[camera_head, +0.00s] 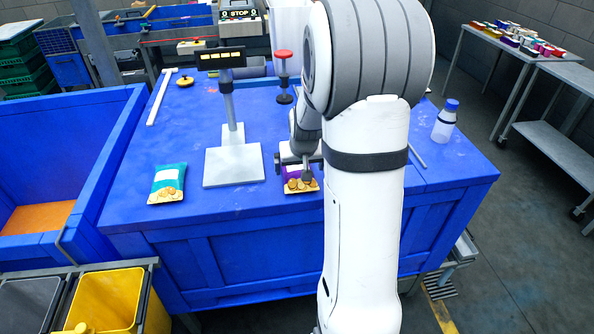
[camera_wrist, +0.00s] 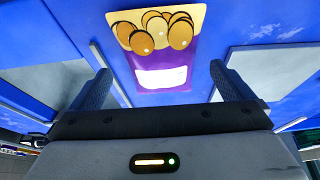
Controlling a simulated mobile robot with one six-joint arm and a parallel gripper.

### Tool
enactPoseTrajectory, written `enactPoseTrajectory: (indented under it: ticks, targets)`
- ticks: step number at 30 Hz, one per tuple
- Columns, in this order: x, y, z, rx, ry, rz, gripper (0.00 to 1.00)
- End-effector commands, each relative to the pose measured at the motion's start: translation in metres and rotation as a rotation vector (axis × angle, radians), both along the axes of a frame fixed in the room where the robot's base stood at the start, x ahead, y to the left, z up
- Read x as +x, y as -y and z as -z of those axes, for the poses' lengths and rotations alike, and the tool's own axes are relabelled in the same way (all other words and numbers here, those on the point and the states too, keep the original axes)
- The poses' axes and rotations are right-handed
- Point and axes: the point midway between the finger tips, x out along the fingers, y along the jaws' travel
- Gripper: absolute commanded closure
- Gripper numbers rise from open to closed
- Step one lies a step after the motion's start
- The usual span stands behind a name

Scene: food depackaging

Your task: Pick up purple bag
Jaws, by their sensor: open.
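The purple bag (camera_head: 298,184) lies flat on the blue table near its front edge, with a yellow-tan end showing round golden pictures. My arm and gripper hide part of it in the head view. In the wrist view the purple bag (camera_wrist: 165,68) is centred ahead of my gripper (camera_wrist: 160,88), with its white label toward me. My gripper (camera_head: 299,168) is open, with one finger to each side of the bag and nothing held. I cannot tell exactly how far the fingertips are above the table.
A teal bag (camera_head: 168,183) lies to the left. A scale with a display post (camera_head: 232,163) stands between the bags. A red-topped stand (camera_head: 284,75) is behind my gripper. A bottle (camera_head: 444,122) stands at the right. A yellow bin (camera_head: 106,300) is at the front left.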

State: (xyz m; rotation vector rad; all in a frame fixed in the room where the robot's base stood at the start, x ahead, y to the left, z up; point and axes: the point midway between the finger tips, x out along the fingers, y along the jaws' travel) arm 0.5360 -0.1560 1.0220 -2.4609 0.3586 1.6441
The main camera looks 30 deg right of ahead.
Motion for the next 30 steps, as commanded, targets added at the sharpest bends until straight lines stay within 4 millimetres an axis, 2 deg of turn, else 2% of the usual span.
enactPoseTrajectory:
  ticks: [10,20,30]
  targets:
    - [0.02,0.005,0.034,0.001,-0.002,0.0,0.0]
    - [0.022,0.006,0.038,0.0,0.0,0.001,0.01]
    - [0.021,0.007,0.038,-0.001,0.0,0.001,0.29]
